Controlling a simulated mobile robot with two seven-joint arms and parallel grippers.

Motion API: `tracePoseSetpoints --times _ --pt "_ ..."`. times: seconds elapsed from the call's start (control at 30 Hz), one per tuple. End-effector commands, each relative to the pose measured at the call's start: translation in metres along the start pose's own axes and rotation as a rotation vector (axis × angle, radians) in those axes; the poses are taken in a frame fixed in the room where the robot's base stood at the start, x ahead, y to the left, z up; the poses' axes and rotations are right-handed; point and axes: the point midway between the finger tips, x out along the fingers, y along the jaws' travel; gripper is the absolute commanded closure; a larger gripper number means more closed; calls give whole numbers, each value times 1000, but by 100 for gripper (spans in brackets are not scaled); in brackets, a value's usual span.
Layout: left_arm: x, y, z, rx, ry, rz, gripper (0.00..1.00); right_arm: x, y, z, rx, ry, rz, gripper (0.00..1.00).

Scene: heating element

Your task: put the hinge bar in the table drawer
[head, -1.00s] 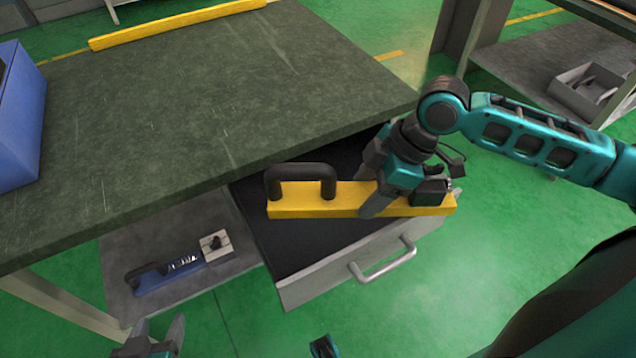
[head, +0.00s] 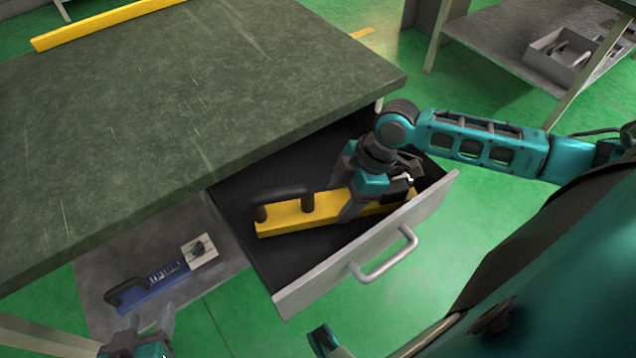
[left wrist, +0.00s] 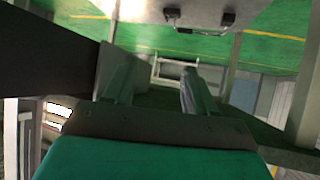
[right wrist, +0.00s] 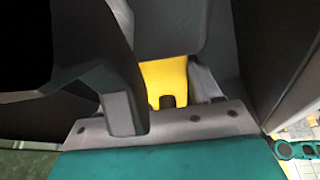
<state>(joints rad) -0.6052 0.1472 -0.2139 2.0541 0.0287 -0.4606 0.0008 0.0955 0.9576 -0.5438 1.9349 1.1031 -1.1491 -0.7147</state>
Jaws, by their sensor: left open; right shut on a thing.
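The hinge bar (head: 320,208) is a yellow bar with a black handle (head: 284,200) at its left end. It lies within the open table drawer (head: 315,268), below the drawer's rim; whether it touches the floor of the drawer I cannot tell. My right gripper (head: 350,212) is shut on the bar's right part. In the right wrist view the bar's yellow end (right wrist: 165,82) shows between the fingers. My left gripper (head: 145,335) is open and empty at the bottom left of the head view, away from the drawer; its spread fingers show in the left wrist view (left wrist: 150,92).
The dark green tabletop (head: 190,110) overhangs the back of the drawer. A yellow strip (head: 105,22) lies along its far edge. A blue tool (head: 160,280) lies on the lower shelf (head: 95,262). A grey box (head: 565,58) stands on another table's shelf.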

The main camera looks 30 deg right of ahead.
Motion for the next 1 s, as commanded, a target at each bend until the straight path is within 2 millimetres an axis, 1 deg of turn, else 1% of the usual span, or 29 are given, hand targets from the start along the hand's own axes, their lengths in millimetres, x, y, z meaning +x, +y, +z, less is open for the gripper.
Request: tracePoseSetpoints --times 0.03,0.17,0.27,0.43,0.67,0.93,1.0 --pt "3 0 1 1 3 1 44 9 1 2 1 4 1 100" --pt "6 0 -2 1 10 2 44 26 0 10 1 4 0 100" --pt "7 -1 -6 2 20 2 44 26 15 3 -1 7 7 100" --pt "10 -1 -3 4 20 2 44 28 33 -4 0 6 6 100" --pt "11 -2 2 9 15 3 44 30 46 -9 -1 5 5 100" --pt "14 -2 13 8 6 3 44 35 77 -21 -2 6 5 100" --pt "16 -2 17 8 6 3 44 43 75 -16 0 2 1 100"
